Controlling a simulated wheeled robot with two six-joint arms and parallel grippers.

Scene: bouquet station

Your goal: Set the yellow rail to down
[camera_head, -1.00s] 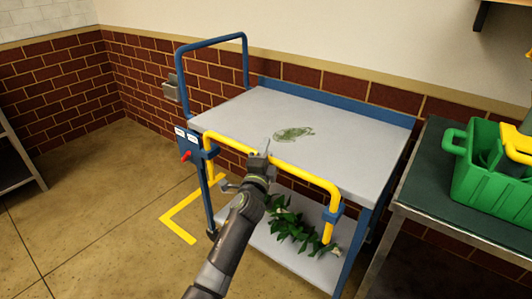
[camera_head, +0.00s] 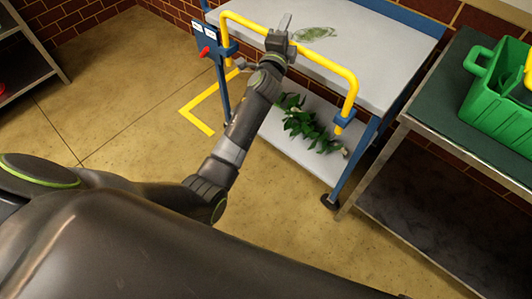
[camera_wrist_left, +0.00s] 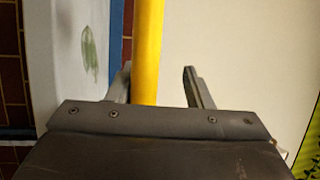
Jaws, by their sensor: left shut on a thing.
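The yellow rail (camera_head: 323,62) is a bent bar along the front of a blue-framed cart with a pale top (camera_head: 375,40). Its two legs run through blue clamps (camera_head: 345,118), and the bar stands above the clamps, with short leg ends below. My left gripper (camera_head: 280,30) is on the bar, left of its middle, shut on it. In the left wrist view the rail (camera_wrist_left: 149,50) runs between the two fingers (camera_wrist_left: 160,88). My right gripper is not in view.
A blue box with a red knob (camera_head: 204,52) is on the cart's left post. Leafy stems (camera_head: 305,125) lie on the lower shelf. A green crate (camera_head: 497,95) stands on a bench at right.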

